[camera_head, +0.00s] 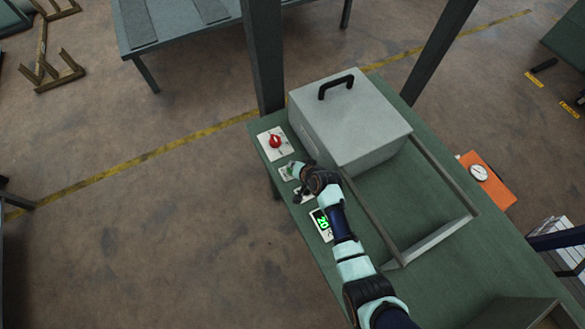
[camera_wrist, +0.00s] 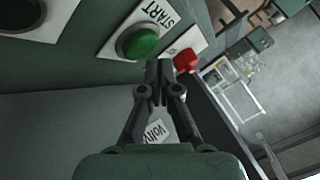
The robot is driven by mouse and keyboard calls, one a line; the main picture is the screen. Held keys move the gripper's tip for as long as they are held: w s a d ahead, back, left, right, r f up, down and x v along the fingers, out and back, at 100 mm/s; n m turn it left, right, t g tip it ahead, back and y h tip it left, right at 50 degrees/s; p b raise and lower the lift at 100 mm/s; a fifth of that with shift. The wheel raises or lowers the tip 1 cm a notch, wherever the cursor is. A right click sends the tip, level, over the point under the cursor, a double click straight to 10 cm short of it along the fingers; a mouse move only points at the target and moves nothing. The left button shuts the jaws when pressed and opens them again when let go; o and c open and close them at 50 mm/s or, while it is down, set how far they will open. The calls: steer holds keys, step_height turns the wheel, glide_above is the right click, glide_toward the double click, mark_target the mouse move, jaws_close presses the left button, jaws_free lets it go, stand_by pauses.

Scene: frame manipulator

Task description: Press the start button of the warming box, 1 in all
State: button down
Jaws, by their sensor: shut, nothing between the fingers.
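The green start button (camera_wrist: 138,42) sits on a white plate marked START (camera_wrist: 157,14) in the upper middle of the wrist view. My gripper (camera_wrist: 159,72) is shut and empty. Its fingertips show just below and right of the button, not over its face; I cannot tell how far above the panel they are. In the head view my gripper (camera_head: 297,170) is over the control panel along the table's left edge and hides most of the start button's plate. The warming box (camera_head: 350,135), a grey box with a black handle on top, stands right beside the panel.
A red knob (camera_head: 275,141) on a white plate is behind the gripper; it also shows in the wrist view (camera_wrist: 187,61). A green-lit display (camera_head: 322,223) is nearer. A metal frame (camera_head: 440,243) lies on the green table. Dark posts (camera_head: 264,55) stand behind.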

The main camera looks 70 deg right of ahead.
steer(key=shift+f, duration=0.1)
steer(key=shift+f+b, duration=0.3)
steer(key=shift+f+b, duration=0.4)
steer(key=shift+f, duration=0.1)
stand_by(0.5)
steer(key=shift+r, duration=0.15)
steer(key=shift+r+p, duration=0.75)
steer(key=shift+p, duration=0.15)
step_height(320, 180, up, 5)
steer(key=p, duration=0.4)
steer(key=shift+p, duration=0.4)
